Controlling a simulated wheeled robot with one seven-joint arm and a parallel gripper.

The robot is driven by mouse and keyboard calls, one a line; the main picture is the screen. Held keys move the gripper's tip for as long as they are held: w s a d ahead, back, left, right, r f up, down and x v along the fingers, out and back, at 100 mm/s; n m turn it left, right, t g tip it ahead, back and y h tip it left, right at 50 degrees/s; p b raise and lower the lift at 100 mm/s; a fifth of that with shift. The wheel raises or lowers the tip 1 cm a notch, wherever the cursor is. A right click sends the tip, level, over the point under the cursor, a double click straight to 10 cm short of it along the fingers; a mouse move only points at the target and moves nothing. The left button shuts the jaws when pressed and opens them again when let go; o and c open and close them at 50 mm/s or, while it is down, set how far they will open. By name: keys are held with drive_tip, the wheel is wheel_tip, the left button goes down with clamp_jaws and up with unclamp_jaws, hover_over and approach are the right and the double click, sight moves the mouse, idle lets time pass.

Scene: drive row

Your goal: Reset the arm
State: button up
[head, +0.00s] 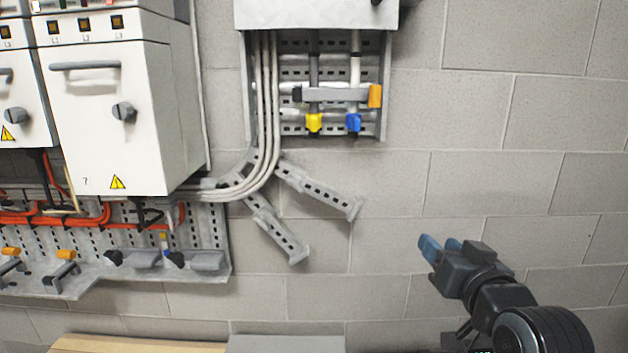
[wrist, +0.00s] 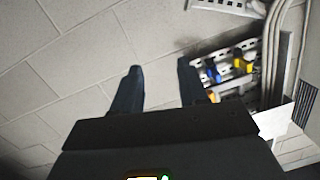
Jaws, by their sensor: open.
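My gripper (head: 441,246) is at the lower right of the head view, in front of the grey block wall. Its two blue fingertips are apart with nothing between them. In the wrist view my gripper (wrist: 158,82) points at the wall, with both dark blue fingers spread and empty. My dark arm runs to the lower right corner of the head view. The gripper touches nothing that I can see.
White drive cabinets (head: 107,110) with handles and knobs hang at the left. A perforated panel (head: 337,126) with yellow and blue connectors hangs at upper centre, with grey cables (head: 265,110) beside it. Slotted brackets (head: 318,190) stick out below. The wall (head: 530,120) at right is clear.

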drive_tip(key=s+f+g+h, duration=0.1)
drive_tip(key=s+f, duration=0.7)
drive_tip(key=s, duration=0.4)
drive_tip(key=s+f, duration=0.8)
drive_tip(key=s, duration=0.4)
drive_tip(key=s+r, duration=0.2)
drive_tip(key=s, duration=1)
drive_tip(key=s+r+n+g, duration=0.1)
drive_tip(key=s+r, duration=0.1)
drive_tip(key=s, duration=1)
drive_tip(key=shift+s+d+n, duration=0.15)
drive_tip(key=shift+d+n, duration=0.05)
drive_tip(key=shift+n, duration=0.1)
drive_tip(key=shift+r, duration=0.1)
